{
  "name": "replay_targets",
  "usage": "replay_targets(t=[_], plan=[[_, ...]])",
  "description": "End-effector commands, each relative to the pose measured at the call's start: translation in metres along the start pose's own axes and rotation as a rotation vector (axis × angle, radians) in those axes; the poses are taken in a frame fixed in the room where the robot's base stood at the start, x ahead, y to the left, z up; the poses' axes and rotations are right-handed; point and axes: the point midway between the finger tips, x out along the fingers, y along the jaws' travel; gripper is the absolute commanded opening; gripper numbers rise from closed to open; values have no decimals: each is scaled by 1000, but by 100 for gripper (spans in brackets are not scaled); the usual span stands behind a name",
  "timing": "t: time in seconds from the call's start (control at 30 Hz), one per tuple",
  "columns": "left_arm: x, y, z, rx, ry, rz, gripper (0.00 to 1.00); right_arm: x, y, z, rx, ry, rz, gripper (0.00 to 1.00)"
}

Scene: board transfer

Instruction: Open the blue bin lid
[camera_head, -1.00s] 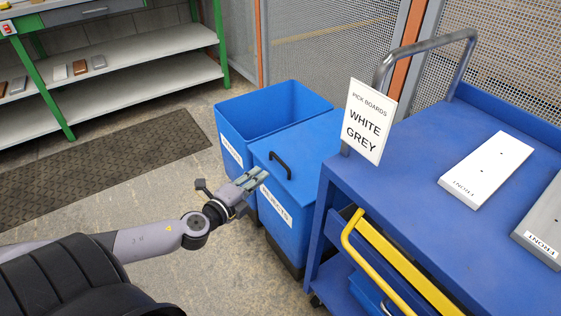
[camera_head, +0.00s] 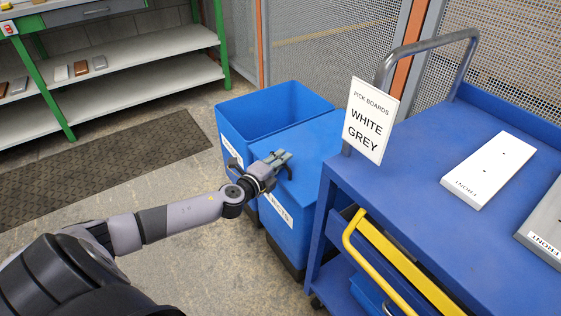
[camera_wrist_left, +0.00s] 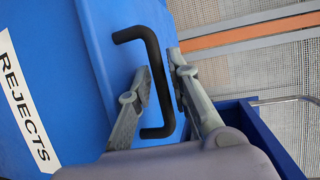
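The blue bin with the closed lid (camera_head: 318,133) stands beside the blue cart. In the left wrist view its black handle (camera_wrist_left: 153,62) and a white REJECTS label (camera_wrist_left: 22,105) show. In the head view the handle is mostly hidden behind my left gripper (camera_head: 284,158). My left gripper is open at the handle. In the left wrist view its fingers (camera_wrist_left: 160,82) are apart, and the handle's bar seems to lie between them or just behind them; I cannot tell contact. The lid lies flat and shut. My right gripper is not in view.
An open blue bin (camera_head: 230,115) stands directly behind the lidded one. The blue cart (camera_head: 420,150) with a sign (camera_head: 369,120), a white board (camera_head: 490,170) and a grey board (camera_head: 545,225) is close on the right. The floor at left has a dark mat (camera_head: 110,165).

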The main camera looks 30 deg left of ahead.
Motion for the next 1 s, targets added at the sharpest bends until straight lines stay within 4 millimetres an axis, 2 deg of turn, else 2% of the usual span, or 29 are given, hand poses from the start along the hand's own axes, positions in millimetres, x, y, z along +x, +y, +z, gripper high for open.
replay_targets(t=[0.17,0.47,1.0], plan=[[0,0,0,0,0,0,18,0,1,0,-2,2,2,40],[0,0,0,0,1,0,0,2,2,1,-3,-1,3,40],[-1,1,0,-1,1,1,0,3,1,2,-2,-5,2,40]])
